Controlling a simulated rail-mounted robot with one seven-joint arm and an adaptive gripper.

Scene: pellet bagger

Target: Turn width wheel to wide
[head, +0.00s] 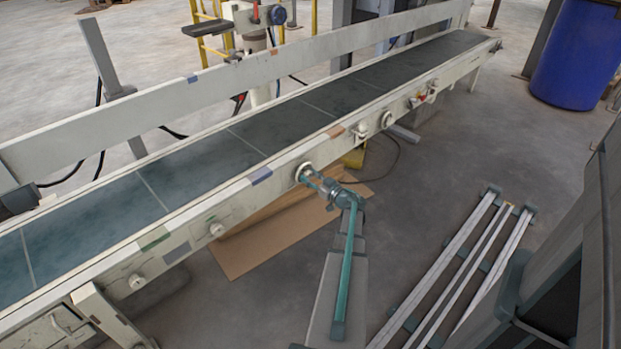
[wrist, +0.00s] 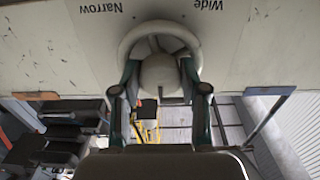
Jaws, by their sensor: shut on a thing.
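The width wheel (head: 303,170) is a cream round handwheel on the near side of the conveyor frame. In the wrist view its rim (wrist: 158,27) and round hub (wrist: 160,72) fill the upper middle. My gripper (wrist: 160,82) is shut on the wheel, one finger on each side of the hub. I cannot tell whether the fingertips press on hub or rim. In the head view my gripper (head: 309,177) reaches the wheel from the lower right. The upside-down labels "Narrow" (wrist: 101,9) and "Wide" (wrist: 209,5) are on the panel behind the wheel.
The conveyor belt (head: 225,140) runs diagonally behind the wheel. Other knobs (head: 387,119) sit along the same frame side. A cardboard sheet (head: 270,235) lies on the floor below. A blue barrel (head: 575,55) stands at the back right.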

